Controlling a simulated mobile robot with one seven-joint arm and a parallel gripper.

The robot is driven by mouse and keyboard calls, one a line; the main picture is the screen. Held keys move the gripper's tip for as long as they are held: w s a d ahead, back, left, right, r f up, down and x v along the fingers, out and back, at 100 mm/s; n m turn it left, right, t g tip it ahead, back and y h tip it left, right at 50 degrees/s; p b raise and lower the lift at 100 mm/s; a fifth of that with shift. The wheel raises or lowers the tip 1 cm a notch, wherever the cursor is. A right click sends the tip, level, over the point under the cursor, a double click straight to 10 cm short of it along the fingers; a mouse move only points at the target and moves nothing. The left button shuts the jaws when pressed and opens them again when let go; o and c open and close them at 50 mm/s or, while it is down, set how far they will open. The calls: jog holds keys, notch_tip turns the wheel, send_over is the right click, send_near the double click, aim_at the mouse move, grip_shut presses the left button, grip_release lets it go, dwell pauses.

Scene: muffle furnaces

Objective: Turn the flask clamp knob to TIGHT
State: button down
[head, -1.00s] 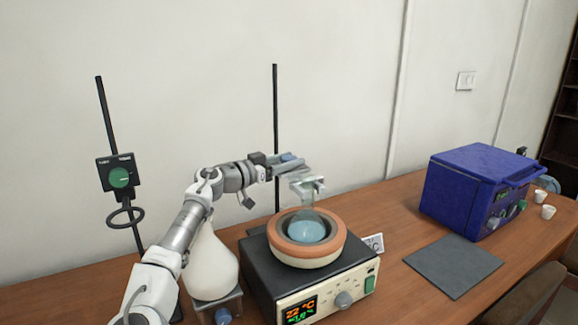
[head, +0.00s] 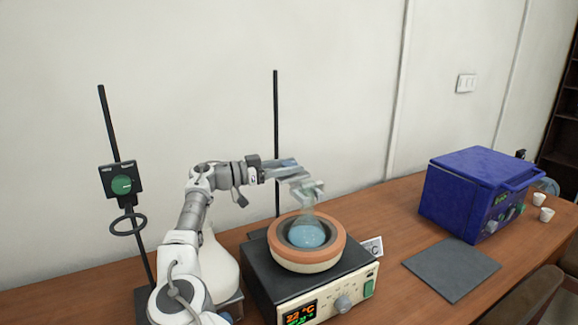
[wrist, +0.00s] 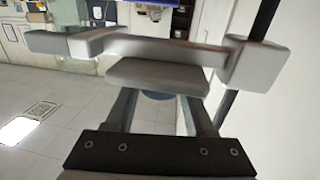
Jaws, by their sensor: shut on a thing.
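A round flask (head: 307,235) with blue liquid sits in the orange-rimmed heating mantle (head: 340,247). A pale grey clamp (head: 312,193) is at its neck; its wide bar with block ends also shows in the wrist view (wrist: 170,50). My gripper (head: 290,171) is at the clamp, above and left of the flask. In the wrist view the fingers (wrist: 157,100) are shut on a grey block joined to or just before the clamp bar; I cannot tell which clamp part. A green round knob (head: 121,186) with unreadable labels is on a black plate on the left stand.
A black ring (head: 128,225) hangs below the green knob. A dark rod (head: 276,120) stands behind my gripper. A blue furnace (head: 475,190), grey mat (head: 450,267) and small white cups (head: 546,214) are to the right.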

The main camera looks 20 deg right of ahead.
jog(key=shift+r, duration=0.1)
jog(key=c, duration=0.5)
grip_release()
jog(key=a, duration=0.7)
jog(key=shift+s+a, duration=0.25)
jog(key=shift+s, duration=0.1)
